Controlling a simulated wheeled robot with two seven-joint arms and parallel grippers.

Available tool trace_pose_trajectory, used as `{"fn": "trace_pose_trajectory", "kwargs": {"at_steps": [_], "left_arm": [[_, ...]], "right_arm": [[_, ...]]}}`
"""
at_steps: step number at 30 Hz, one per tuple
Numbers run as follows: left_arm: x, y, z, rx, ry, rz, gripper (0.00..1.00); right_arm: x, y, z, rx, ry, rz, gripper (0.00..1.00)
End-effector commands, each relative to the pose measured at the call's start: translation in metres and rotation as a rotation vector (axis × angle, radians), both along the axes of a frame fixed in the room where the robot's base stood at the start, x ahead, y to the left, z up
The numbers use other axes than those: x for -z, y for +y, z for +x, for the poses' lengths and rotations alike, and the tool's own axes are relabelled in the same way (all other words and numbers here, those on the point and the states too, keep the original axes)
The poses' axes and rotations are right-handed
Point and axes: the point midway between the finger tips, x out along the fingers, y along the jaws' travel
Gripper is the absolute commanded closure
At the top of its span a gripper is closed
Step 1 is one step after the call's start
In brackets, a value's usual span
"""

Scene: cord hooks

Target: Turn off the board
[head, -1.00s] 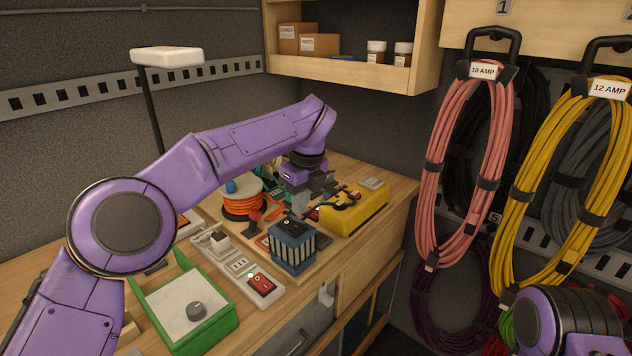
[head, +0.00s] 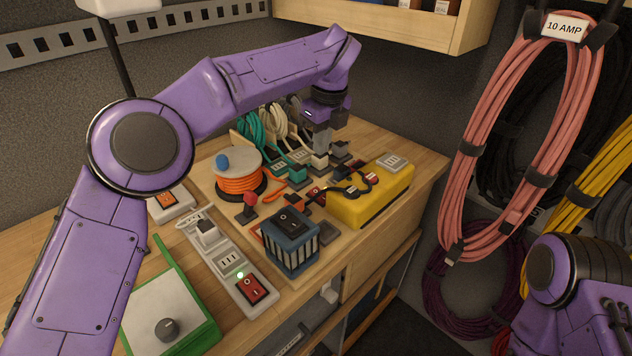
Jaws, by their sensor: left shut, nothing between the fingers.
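The grey power board (head: 228,262) lies on the bench, left of the blue box. At its near end is a red rocker switch (head: 252,290), with a small green light (head: 240,275) glowing beside it. A plug (head: 207,232) sits in its far part. My left gripper (head: 320,156) is shut and empty, pointing down behind the yellow box, well away from the red switch. Its fingertips are close to the plugs there; I cannot tell if they touch. My right arm shows at the lower right, but its gripper is out of view.
A blue ribbed box with a black switch (head: 290,240) stands right of the board, and a yellow box (head: 370,195) beyond it. A green-framed box with a knob (head: 168,310) is at the left. An orange cord reel (head: 240,175) stands behind. Coiled cords (head: 490,150) hang at right.

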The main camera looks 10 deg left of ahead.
Motion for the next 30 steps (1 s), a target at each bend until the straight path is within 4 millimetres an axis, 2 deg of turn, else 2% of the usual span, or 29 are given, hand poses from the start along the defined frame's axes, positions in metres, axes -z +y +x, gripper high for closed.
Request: {"fn": "trace_pose_trajectory", "kwargs": {"at_steps": [12, 18, 24, 30], "left_arm": [[0.088, 0.011, 0.009, -0.001, 0.009, 0.001, 1.0], [0.119, 0.015, 0.012, -0.002, 0.006, 0.001, 1.0], [0.131, 0.016, 0.014, -0.001, 0.003, 0.0, 1.0], [0.132, 0.016, 0.014, -0.001, 0.003, -0.001, 1.0]], "right_arm": [[-0.018, 0.0, 0.001, 0.0, -0.002, 0.0, 0.57], [-0.031, 0.0, 0.001, 0.0, -0.002, 0.0, 0.57], [-0.033, 0.0, 0.001, 0.0, -0.002, 0.0, 0.57], [-0.033, 0.0, 0.001, 0.0, -0.002, 0.0, 0.57]]}}
